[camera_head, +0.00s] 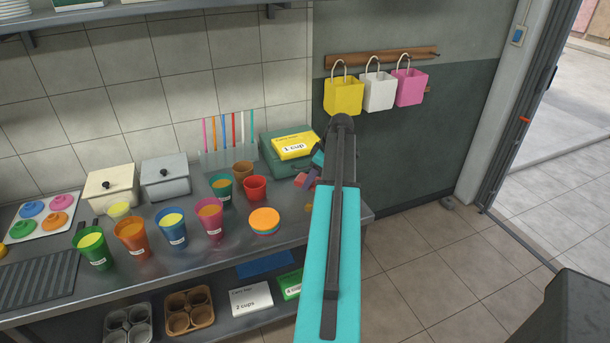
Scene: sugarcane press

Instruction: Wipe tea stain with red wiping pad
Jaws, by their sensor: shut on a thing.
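My gripper (314,171) is at the right end of the steel counter, partly hidden behind my own arm. It is shut on the red wiping pad (301,180), which shows as a small red block at the gripper's left side. I cannot tell whether the pad touches the counter. A small brownish patch, likely the tea stain (309,208), shows on the counter just below the pad and left of my arm. My arm may hide part of it.
A red cup (255,188), a stack of orange discs (264,220) and several filled cups stand to the left. Three bags (378,91) hang on the wall. The counter (240,252) has bare room at its front.

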